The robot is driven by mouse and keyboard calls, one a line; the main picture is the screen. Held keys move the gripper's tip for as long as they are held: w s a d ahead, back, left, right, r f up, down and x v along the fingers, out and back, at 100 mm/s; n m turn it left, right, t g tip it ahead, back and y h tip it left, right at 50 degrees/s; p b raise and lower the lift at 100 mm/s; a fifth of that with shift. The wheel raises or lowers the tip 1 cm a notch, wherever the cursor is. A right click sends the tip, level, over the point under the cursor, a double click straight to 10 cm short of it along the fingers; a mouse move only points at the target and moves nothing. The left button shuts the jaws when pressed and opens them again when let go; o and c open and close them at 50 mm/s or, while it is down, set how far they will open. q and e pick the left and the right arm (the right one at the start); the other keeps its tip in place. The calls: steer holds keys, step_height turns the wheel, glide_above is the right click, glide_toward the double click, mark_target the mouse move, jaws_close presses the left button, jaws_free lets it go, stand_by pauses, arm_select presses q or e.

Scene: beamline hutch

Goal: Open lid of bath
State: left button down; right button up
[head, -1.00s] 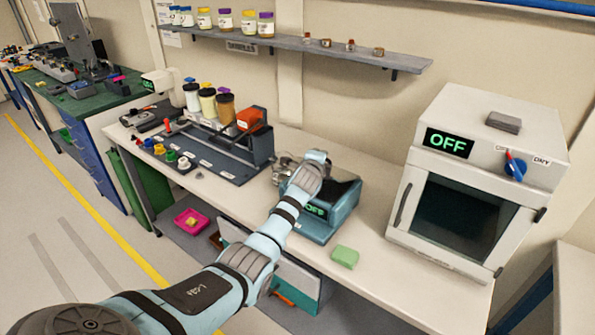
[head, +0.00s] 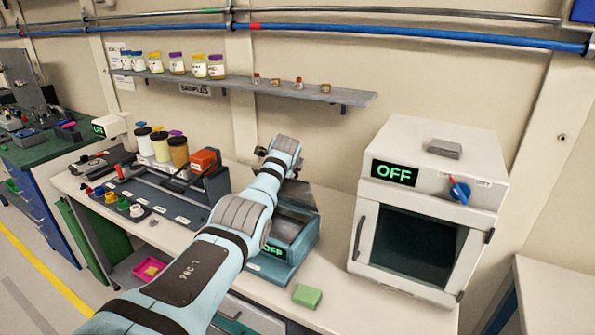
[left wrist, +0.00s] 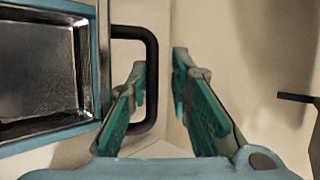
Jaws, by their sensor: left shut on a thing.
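The bath (head: 283,262) is a teal box with a green OFF display on the bench. Its dark lid (head: 303,197) stands tilted up at the back, and the grey metal basin shows beneath it. The basin (left wrist: 38,70) also shows at the left of the left wrist view. My left arm reaches across the bath and partly hides it. In the left wrist view, the black lid handle (left wrist: 152,85) passes between the fingers of my left gripper (left wrist: 160,65), which is shut on it. The head view mostly hides these fingers behind my wrist. My right gripper is not in view.
A white oven (head: 430,215) with an OFF display stands right of the bath. A green block (head: 307,296) lies in front. A rack with bottles and an orange block (head: 205,159) is to the left. A wall shelf (head: 270,88) hangs above.

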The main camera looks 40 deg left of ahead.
arm_select(q)
steer(key=shift+w+r, duration=0.3)
steer(key=shift+r, duration=0.35)
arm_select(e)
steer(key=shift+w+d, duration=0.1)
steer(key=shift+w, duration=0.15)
arm_select(q)
steer(key=shift+w+d+t, duration=0.15)
steer(key=shift+t, duration=0.15)
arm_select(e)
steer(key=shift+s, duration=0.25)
arm_select(q)
steer(key=c, duration=2)
jaws_free()
steer(key=shift+o, duration=0.2)
steer(key=shift+w+f, duration=0.15)
steer(key=shift+f, duration=0.05)
steer(key=shift+c, duration=0.2)
steer(key=shift+f, duration=0.1)
steer(key=shift+s, duration=0.2)
